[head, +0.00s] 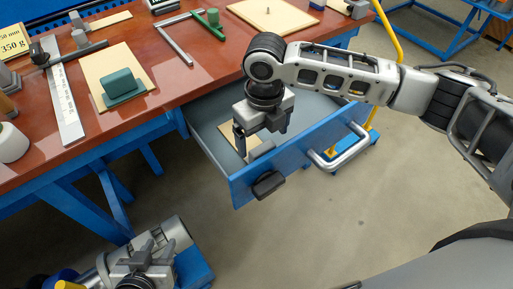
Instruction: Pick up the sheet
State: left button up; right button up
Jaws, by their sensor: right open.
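A small tan sheet (228,130) lies in the open drawer (205,135), partly hidden behind my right gripper. My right gripper (262,142) points down over the drawer, open, its fingers apart above the sheet's area. Whether the fingertips touch the sheet cannot be told. A grey block-like thing (263,150) shows between or just beyond the fingers. My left gripper (150,246) is low at the bottom left, away from the drawer, and its jaw opening is unclear.
The red-brown table (190,62) holds a tan board (106,68) with a green block (121,86), a steel ruler (66,105), and another tan board (272,14). The drawer's front has a silver handle (342,152) and a dark knob (268,184).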

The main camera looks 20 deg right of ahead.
aim_at(262, 147)
jog(key=shift+s+a+f+p, duration=0.1)
jog(key=shift+f+p, duration=0.05)
jog(key=shift+f, duration=1.4)
jog(key=shift+s+a+f+p, duration=0.1)
jog(key=shift+f+p, duration=0.05)
jog(key=shift+f, duration=1.35)
jog(key=shift+w, duration=0.1)
jog(key=c, duration=1.1)
